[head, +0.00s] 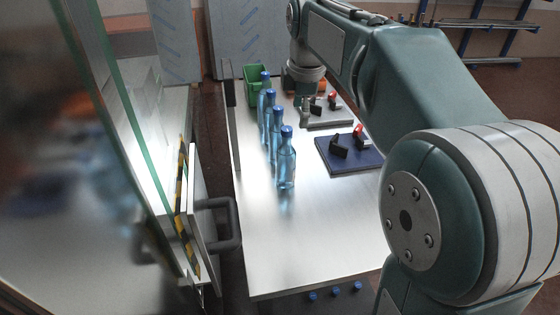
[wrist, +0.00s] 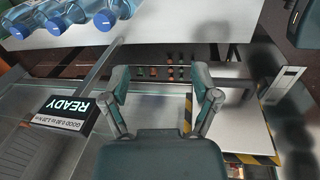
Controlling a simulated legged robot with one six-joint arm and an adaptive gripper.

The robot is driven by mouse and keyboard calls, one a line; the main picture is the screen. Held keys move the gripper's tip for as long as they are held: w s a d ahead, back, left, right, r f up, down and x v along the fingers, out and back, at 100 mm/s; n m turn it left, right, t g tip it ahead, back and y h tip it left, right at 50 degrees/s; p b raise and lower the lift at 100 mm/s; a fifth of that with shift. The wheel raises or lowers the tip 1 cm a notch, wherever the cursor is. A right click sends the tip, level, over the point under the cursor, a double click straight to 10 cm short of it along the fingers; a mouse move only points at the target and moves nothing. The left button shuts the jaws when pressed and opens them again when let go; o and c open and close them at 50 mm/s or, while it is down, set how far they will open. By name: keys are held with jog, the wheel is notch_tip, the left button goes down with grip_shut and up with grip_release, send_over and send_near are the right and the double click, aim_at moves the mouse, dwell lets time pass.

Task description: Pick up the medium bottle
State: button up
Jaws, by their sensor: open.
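Several clear blue bottles with blue caps stand upright in a row on the metal table. The nearest bottle (head: 287,165) shows whole. The others behind it (head: 277,138) partly overlap, and I cannot tell which is the medium one. Bottles also show at the upper left of the wrist view (wrist: 70,14), with caps toward the camera. My gripper (wrist: 162,95) is open with nothing between its fingers, and the bottles are off to its left.
A green crate (head: 253,92) stands at the table's far end. A dark blue pad (head: 345,167) and a grey pad (head: 335,123), each with red and black parts, lie right of the bottles. The table's near part (head: 310,235) is clear. A READY sign (wrist: 68,112) shows in the wrist view.

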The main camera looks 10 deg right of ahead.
aim_at(286, 128)
jog(key=w+f+n, duration=0.1)
jog(key=w+n, duration=0.2)
jog(key=w+f+n+g, duration=0.1)
jog(key=w+f+n, duration=0.1)
jog(key=w+n, duration=0.1)
jog(key=w+d+f+n+g, duration=0.1)
jog(key=w+n, duration=0.2)
jog(key=w, duration=0.2)
jog(key=shift+w+f, duration=0.25)
jog(key=shift+f, duration=0.1)
jog(key=shift+w+a+f+n, duration=0.2)
jog(key=shift+a+n, duration=0.1)
jog(key=shift+a+f, duration=0.2)
jog(key=f, duration=0.2)
jog(key=d+f, duration=0.1)
jog(key=f, duration=0.2)
jog(key=shift+f, duration=0.15)
jog(key=f, duration=0.2)
jog(key=a+f, duration=0.1)
jog(key=f, duration=0.1)
jog(key=shift+w+f, duration=0.15)
jog(key=shift+f, duration=0.45)
jog(key=shift+d, duration=0.15)
jog(key=shift+c, duration=0.9)
grip_shut()
